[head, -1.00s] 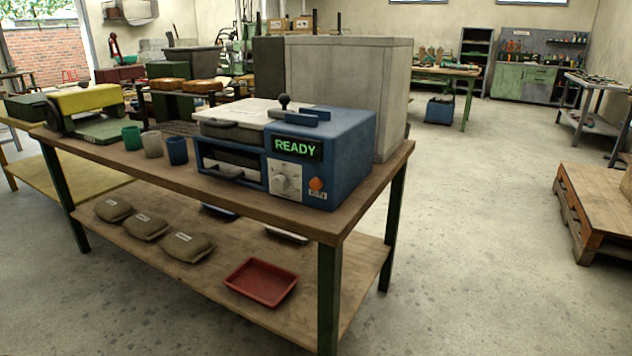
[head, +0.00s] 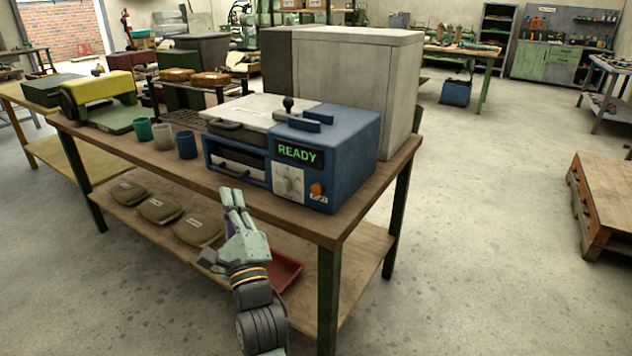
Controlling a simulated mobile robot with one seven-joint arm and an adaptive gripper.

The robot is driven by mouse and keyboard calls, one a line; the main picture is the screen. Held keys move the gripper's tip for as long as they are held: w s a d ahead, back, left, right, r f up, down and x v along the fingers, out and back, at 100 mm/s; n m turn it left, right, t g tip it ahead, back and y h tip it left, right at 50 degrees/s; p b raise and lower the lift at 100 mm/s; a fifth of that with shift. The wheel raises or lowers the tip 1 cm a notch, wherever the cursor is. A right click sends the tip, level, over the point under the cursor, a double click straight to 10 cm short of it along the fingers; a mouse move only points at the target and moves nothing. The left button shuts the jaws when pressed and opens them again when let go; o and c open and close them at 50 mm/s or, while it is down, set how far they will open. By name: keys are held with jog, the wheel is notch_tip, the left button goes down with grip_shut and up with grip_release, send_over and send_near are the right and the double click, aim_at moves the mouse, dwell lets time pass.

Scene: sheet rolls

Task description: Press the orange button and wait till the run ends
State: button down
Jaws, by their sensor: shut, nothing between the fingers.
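The orange button (head: 317,188) is on the lower right of the front panel of a blue machine (head: 347,160) on the bench. The machine's display (head: 298,154) reads READY in green. A dial (head: 289,184) sits left of the button. My gripper (head: 231,190) is shut and empty, pointing up and away from me. In the picture it is left of the button and below the machine's open front slot, apart from the button. Nothing covers the button.
The wooden bench (head: 345,222) carries green, grey and blue cups (head: 186,145) left of the machine. A large grey cabinet (head: 360,75) stands behind it. On the lower shelf are several sandbags (head: 199,229) and a red tray (head: 285,271), partly hidden by my arm. A pallet (head: 604,205) stands right; floor between is clear.

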aim_at(317, 189)
jog(key=w+d+f+m+g+h+p, duration=0.1)
jog(key=d+f+m+h, duration=0.3)
jog(key=d, duration=0.5)
notch_tip(317, 189, down, 2)
jog(key=w+m, duration=0.1)
jog(key=m, duration=0.2)
jog(key=shift+w+d+f, duration=0.15)
jog(key=shift+w+d, duration=0.2)
jog(key=shift+w, duration=0.05)
jog(key=shift+w+d+b, duration=0.6)
jog(key=shift+w+d, duration=0.25)
jog(key=shift+w, duration=0.35)
jog(key=shift+w+d+b, duration=0.65)
jog(key=shift+w+d, duration=0.2)
jog(key=shift+w, duration=0.35)
jog(key=shift+w+d+b, duration=0.6)
jog(key=shift+w+d, duration=0.25)
jog(key=shift+w, duration=0.35)
jog(key=shift+w+d, duration=0.25)
jog(key=shift+w, duration=0.05)
